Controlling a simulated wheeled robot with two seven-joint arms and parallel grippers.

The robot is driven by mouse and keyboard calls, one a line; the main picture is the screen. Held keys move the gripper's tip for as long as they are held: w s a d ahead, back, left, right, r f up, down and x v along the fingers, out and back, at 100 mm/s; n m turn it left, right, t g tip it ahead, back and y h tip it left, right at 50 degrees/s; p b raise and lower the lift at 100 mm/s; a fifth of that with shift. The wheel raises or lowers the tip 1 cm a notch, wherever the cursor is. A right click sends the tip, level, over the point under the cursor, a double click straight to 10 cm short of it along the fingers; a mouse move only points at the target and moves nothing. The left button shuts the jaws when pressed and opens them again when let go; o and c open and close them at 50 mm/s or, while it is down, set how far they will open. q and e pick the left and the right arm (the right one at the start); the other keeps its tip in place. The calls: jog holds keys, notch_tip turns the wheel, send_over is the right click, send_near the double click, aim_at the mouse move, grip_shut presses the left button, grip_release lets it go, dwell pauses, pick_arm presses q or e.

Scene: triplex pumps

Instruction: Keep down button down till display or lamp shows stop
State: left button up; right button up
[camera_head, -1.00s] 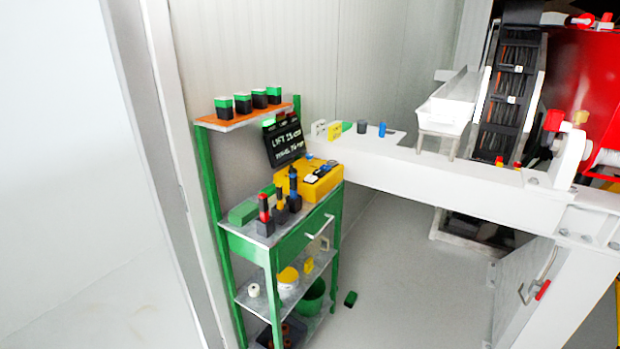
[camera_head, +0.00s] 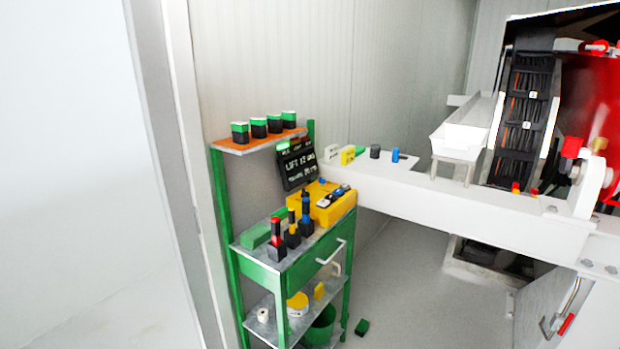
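A black display board (camera_head: 298,168) with white writing hangs above the green cart, under its orange top shelf. Its larger line seems to begin with "LIFT"; the rest is too small to read surely. A green lamp or patch (camera_head: 283,146) shows at its upper left edge. A yellow box (camera_head: 328,208) stands on the cart's worktop, with dark and pale parts on its top. I cannot tell which of these, if any, is the down button. Neither of my grippers is in view.
The green cart (camera_head: 262,277) also holds several upright tools and a green box (camera_head: 255,236). A white beam (camera_head: 440,205) runs right from it toward red machinery (camera_head: 590,110).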

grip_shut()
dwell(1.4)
